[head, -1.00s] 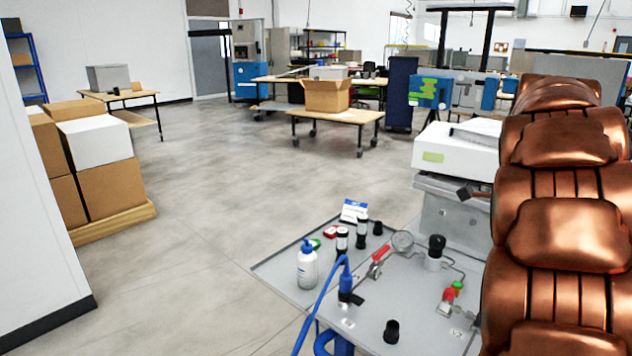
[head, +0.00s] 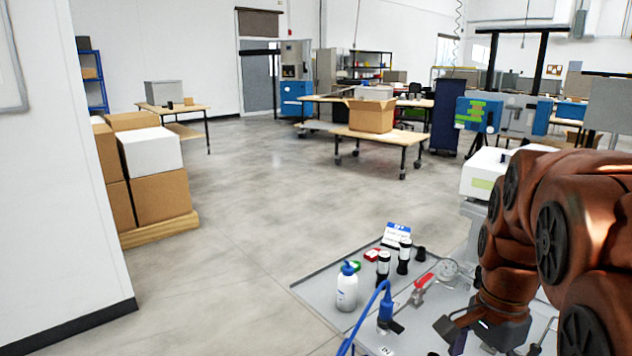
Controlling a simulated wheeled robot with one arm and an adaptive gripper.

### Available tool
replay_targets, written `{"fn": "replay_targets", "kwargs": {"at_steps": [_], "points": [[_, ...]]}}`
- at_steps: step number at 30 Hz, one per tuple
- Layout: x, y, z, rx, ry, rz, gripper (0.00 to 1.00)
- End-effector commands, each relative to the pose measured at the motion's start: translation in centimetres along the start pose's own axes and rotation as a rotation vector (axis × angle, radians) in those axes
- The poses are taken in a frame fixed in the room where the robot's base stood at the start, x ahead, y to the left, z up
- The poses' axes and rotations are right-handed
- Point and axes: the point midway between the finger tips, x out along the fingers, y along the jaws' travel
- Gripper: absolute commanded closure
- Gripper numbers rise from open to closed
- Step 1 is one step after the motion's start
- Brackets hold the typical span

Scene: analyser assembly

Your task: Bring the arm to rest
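My copper-coloured arm (head: 590,215) fills the right side of the head view, bent, with its wrist hanging down over the grey bench top (head: 330,290). My dark gripper (head: 495,338) is at the lower right, at the end of the wrist. Its finger parts stand spread apart to the left and right, with nothing seen between them. Its lower part is close to the picture's bottom edge, and I cannot tell how far it is above the bench.
A white instrument (head: 487,178) is behind the arm. Boxes (head: 160,198) are at left; the middle floor is free.

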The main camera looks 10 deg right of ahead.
Motion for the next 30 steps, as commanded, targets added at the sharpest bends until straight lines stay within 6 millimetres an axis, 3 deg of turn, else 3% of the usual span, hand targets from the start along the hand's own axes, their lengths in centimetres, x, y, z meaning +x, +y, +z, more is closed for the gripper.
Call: {"fn": "replay_targets", "kwargs": {"at_steps": [3,9,23,30], "points": [[2.1,1.7,3.7,-0.284,-0.010,0.025,0.00],[5.5,4.9,8.3,-0.725,-0.031,0.064,0.00],[10.0,10.0,12.7,-1.313,-0.069,0.119,0.00],[7.0,10.2,12.9,-1.326,-0.061,0.113,0.00]]}}
